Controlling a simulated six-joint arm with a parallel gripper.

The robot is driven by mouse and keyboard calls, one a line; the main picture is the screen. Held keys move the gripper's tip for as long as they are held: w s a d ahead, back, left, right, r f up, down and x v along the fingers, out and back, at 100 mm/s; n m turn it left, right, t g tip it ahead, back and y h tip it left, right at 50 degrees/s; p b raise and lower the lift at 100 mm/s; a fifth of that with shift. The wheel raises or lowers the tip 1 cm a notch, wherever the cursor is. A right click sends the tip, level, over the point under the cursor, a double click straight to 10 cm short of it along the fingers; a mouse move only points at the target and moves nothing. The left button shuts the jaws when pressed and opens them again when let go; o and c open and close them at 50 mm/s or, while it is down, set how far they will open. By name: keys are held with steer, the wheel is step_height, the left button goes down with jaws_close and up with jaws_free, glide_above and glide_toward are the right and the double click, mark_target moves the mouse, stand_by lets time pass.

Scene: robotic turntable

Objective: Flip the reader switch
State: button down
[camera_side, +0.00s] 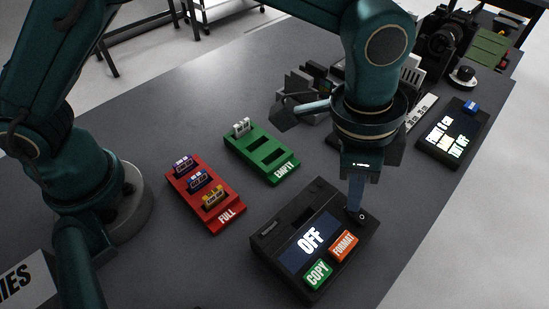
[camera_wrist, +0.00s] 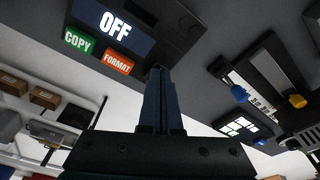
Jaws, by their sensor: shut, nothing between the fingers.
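The reader (camera_side: 268,229) is a black box on the table, front centre in the side view. Its screen (camera_side: 309,239) reads OFF, and it has a green COPY button (camera_side: 318,273) and an orange FORMAT button (camera_side: 344,246). My gripper (camera_side: 358,212) points down with its fingers shut and empty. Its tips are at the reader's right end, beside a small round part (camera_side: 362,216) that may be the switch. I cannot tell whether they touch. In the wrist view my shut fingers (camera_wrist: 158,75) reach to the reader's edge near the FORMAT button (camera_wrist: 117,62), hiding the spot behind them.
A red FULL tray (camera_side: 231,219) holds several coloured modules. A green EMPTY tray (camera_side: 268,173) holds one grey module (camera_side: 242,127). A black device with a lit screen (camera_side: 452,133) stands at the back right.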

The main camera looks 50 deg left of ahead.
steer(key=shift+f, duration=0.35)
steer(key=shift+r, duration=3.55)
